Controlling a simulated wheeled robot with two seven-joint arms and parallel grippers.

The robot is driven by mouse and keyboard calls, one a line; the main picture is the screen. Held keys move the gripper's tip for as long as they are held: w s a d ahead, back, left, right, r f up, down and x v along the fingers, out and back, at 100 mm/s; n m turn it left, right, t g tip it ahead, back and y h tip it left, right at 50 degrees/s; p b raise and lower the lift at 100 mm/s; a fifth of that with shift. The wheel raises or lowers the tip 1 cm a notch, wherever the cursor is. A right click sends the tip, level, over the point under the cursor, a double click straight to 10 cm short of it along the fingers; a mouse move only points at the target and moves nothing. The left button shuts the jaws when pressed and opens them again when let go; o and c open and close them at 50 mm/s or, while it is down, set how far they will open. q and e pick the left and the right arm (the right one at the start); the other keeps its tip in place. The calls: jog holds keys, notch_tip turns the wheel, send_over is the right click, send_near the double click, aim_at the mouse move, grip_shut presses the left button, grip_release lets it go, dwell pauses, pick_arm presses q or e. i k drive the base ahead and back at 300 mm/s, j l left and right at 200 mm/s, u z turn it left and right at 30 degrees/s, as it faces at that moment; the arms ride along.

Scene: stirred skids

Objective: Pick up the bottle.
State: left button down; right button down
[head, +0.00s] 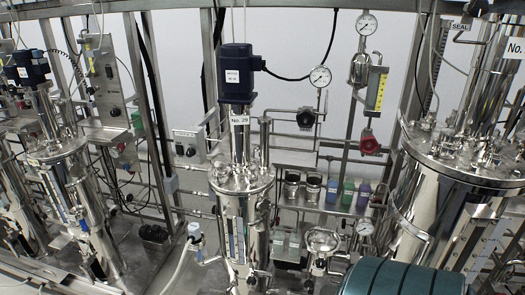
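Several small containers that look like bottles stand on a metal shelf behind the middle steel vessel, to its right. Neither of my grippers is in view.
A steel vessel with a blue motor (236,72) stands in the middle. A large steel vessel (432,205) is at the right, more vessels at the left. Pipes and gauges surround the shelf. A teal ribbed cylinder (400,279) fills the bottom right foreground.

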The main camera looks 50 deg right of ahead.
aim_at(278, 242)
jog(key=z, duration=0.45)
jog(key=l+z, duration=0.1)
jog(key=z, duration=0.3)
jog(key=l+z, duration=0.1)
jog(key=z, duration=0.8)
jog(key=l+u, duration=0.25)
jog(key=l, duration=0.5)
